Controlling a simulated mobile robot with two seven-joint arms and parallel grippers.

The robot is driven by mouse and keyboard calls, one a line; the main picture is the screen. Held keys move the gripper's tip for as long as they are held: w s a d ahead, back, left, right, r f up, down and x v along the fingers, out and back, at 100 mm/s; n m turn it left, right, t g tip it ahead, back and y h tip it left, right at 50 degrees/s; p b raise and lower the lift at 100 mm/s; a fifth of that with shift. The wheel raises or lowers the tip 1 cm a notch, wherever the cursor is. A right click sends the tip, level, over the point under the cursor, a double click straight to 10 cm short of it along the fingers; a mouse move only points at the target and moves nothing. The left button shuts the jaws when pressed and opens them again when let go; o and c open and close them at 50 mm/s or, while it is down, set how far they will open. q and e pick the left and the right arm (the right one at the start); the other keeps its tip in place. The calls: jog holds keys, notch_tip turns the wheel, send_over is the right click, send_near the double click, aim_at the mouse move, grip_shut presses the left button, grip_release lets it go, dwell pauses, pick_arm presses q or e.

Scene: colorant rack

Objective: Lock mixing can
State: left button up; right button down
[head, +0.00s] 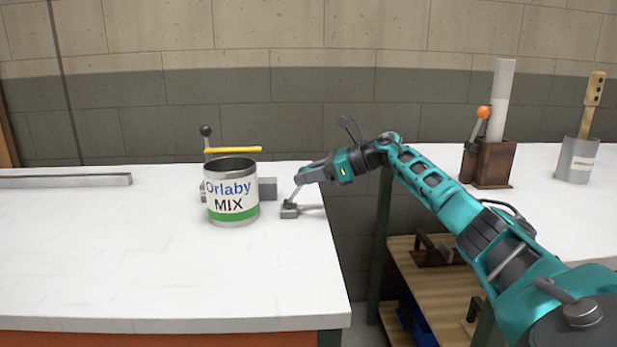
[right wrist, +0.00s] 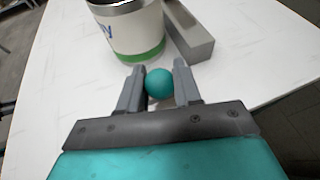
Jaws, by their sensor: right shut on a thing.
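The mixing can (head: 230,207), labelled "Orlaby MIX" with a green band, stands upright on the white table and looks open at the top. It also shows in the right wrist view (right wrist: 134,35), just beyond my fingers. A small lever (head: 294,197) on a grey foot (head: 290,212) stands to the right of the can, near the table's right edge. My right gripper (head: 302,179) is shut on the lever's teal ball knob (right wrist: 160,84). A grey block (head: 267,188) is beside the can. My left gripper is not in view.
Behind the can are a black-knobbed lever (head: 206,131) and a yellow bar (head: 234,150). A grey rail (head: 65,181) lies at the left. A second table holds a brown wooden block (head: 488,165) and a metal cup (head: 577,160). The front of the white table (head: 170,275) is clear.

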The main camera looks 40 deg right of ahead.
jog(key=c, duration=0.8)
grip_release()
jog(key=v, duration=1.3)
